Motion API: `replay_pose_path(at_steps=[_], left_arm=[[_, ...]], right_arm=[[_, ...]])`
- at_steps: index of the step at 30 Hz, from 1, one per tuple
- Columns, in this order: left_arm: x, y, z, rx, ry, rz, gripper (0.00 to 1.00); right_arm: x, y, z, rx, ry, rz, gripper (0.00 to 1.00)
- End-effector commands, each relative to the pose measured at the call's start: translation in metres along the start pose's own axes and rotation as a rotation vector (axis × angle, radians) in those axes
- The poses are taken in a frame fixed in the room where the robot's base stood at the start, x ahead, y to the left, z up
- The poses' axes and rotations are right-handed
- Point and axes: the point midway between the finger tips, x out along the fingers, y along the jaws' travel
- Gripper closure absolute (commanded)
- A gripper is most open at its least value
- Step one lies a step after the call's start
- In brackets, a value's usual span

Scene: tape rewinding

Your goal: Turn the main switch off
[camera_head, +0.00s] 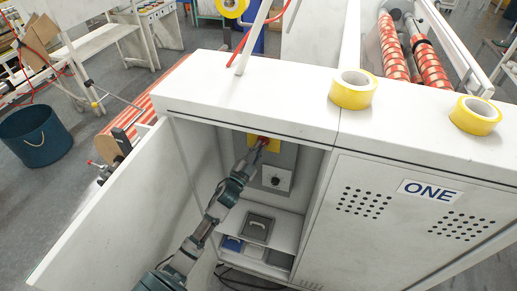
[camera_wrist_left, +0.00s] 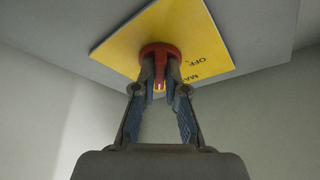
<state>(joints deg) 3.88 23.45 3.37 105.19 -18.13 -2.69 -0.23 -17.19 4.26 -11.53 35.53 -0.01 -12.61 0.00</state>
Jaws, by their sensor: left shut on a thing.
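The main switch is a red rotary knob (camera_wrist_left: 160,55) on a yellow plate (camera_wrist_left: 205,45) with dark lettering that includes "OFF". In the head view the yellow plate (camera_head: 252,141) and the red knob (camera_head: 262,140) show inside the open cabinet, high on a grey panel. My left gripper (camera_wrist_left: 160,75) is shut on the knob's handle, with one finger on each side of it. In the head view my left gripper (camera_head: 257,150) reaches into the cabinet from below and partly covers the knob. My right gripper is in neither view.
The cabinet door (camera_head: 115,215) stands open at the left. A dial on a white plate (camera_head: 277,179) is just below the switch. A shelf (camera_head: 285,232) with a grey box (camera_head: 257,228) lies lower. Two yellow tape rolls (camera_head: 352,94) (camera_head: 474,116) sit on the cabinet top.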

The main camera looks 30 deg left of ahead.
Motion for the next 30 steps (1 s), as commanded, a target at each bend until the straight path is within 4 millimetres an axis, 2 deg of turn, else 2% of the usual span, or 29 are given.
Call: replay_pose_path(at_steps=[8,14,30], left_arm=[[-0.001,0.003,0.001,-0.031,0.001,-0.008,1.00],[-0.001,0.004,0.001,-0.122,0.000,-0.046,1.00],[0.000,0.009,0.000,-0.576,-0.004,-0.232,1.00]], right_arm=[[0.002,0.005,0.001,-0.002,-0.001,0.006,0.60],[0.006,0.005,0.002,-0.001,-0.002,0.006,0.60],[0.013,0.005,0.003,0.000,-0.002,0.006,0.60]])
